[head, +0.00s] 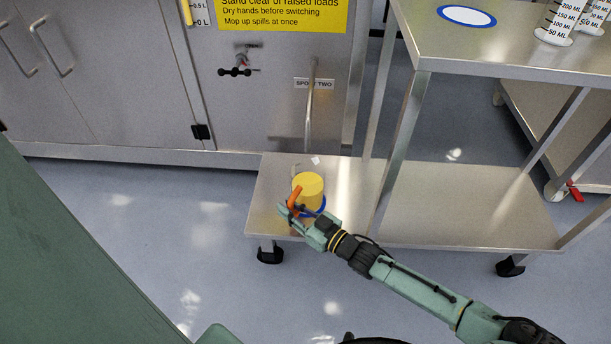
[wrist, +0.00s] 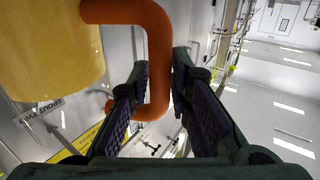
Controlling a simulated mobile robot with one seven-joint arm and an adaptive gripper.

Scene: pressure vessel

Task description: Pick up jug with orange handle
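The jug (head: 309,190) is a yellow cylinder with an orange handle (head: 294,198) on its left side. In the head view it is upright over a blue ring (head: 321,209) on the low steel shelf (head: 268,205). I cannot tell whether its base touches the shelf. My gripper (head: 293,211) is at the handle, reaching in from the lower right. In the wrist view the orange handle (wrist: 159,60) passes between my close-set fingertips, which appear to touch it on both sides. The yellow jug body (wrist: 50,45) fills the upper left there, partly cut off.
The steel cart's upper top (head: 500,55) overhangs at the right, with a blue-rimmed white disc (head: 467,16) and measuring cylinders (head: 559,24). A cart leg (head: 397,140) stands right of the jug. A steel cabinet (head: 270,100) with a pipe is behind. Open floor (head: 150,220) lies left.

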